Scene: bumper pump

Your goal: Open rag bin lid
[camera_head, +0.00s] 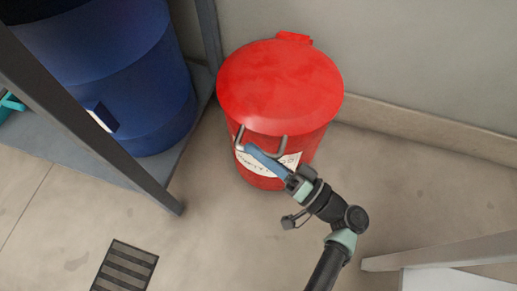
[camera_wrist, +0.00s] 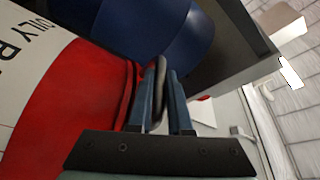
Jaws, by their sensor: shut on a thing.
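The red rag bin (camera_head: 305,145) stands on the floor against the wall, with a white label on its front. Its domed red lid (camera_head: 280,85) lies down on the bin, with a hinge at the back. A grey bar handle (camera_head: 284,145) sticks out at the lid's front edge. My gripper (camera_head: 247,151) reaches it from the front right, its blue fingers at the handle's left part. In the wrist view, the two fingers of my gripper (camera_wrist: 160,105) are shut on the handle (camera_wrist: 161,68), beside the red bin body (camera_wrist: 75,105).
A blue drum (camera_head: 130,80) stands on a grey shelf frame (camera_head: 110,155) close to the bin's left. A floor grate (camera_head: 125,267) lies at the lower left. A white board-like edge (camera_head: 445,252) is at the lower right. Floor before the bin is clear.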

